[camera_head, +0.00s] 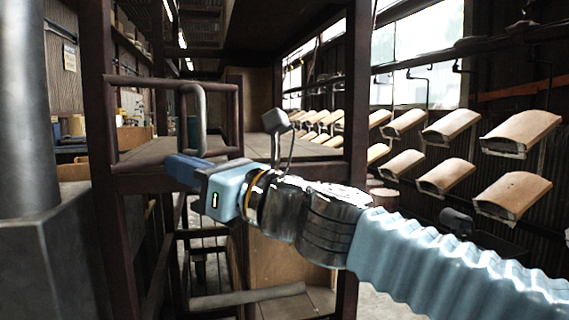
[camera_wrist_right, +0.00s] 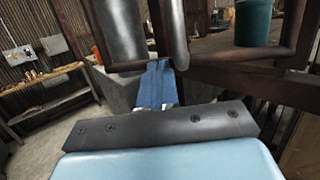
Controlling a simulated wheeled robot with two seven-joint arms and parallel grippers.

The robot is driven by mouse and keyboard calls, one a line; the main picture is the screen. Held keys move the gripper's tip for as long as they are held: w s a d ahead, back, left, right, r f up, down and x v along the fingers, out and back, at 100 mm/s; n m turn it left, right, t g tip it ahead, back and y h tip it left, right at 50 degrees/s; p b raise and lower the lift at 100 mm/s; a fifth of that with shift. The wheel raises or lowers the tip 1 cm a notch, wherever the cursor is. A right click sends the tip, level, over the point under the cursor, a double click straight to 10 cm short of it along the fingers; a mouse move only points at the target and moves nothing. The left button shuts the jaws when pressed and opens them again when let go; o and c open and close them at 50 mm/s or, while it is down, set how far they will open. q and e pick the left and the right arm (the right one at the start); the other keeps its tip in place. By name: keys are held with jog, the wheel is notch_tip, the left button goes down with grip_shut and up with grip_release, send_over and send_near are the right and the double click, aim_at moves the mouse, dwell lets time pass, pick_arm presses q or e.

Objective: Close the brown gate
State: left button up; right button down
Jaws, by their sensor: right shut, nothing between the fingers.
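The brown gate (camera_head: 165,82) is a dark metal frame at the left post in the head view. A gap lies between its right upright and the right post, so it looks open. Its grey bar handle (camera_head: 201,120) is bent and upright. My right gripper (camera_head: 183,168) comes in from the right, just below the handle, shut and empty. In the right wrist view the gripper's blue fingers (camera_wrist_right: 154,88) point at the handle's lower end (camera_wrist_right: 180,45). I cannot tell whether they touch. Gate bars (camera_wrist_right: 292,52) also show there. My left gripper is out of view.
The brown frame's right post (camera_head: 354,130) stands behind my right arm. A wooden surface (camera_head: 315,150) lies beyond the opening. Curved wooden pieces (camera_head: 515,190) hang from rails at the right. A thick grey post (camera_head: 25,110) stands close at the left.

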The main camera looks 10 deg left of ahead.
aim_at(157, 164)
jog(key=a+m+t+h, duration=0.1)
jog(key=a+t, duration=0.1)
jog(key=w+a+m+t+h, duration=0.1)
jog(key=a+m+t, duration=0.1)
jog(key=a+m+t+h+b, duration=0.1)
jog(key=a+t, duration=0.1)
jog(key=t, duration=0.1)
jog(key=shift+w+a, duration=0.1)
jog(key=shift+w, duration=0.3)
jog(key=shift+w+a+m+t+h, duration=0.45)
jog(key=shift+a+m+t+h, duration=0.1)
jog(key=shift+m+t+h, duration=0.25)
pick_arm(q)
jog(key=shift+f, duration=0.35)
pick_arm(e)
jog(key=shift+w+a+r, duration=0.1)
jog(key=shift+w+a, duration=0.3)
jog(key=shift+w, duration=0.25)
jog(key=shift+r+t, duration=0.1)
jog(key=shift+t, duration=0.2)
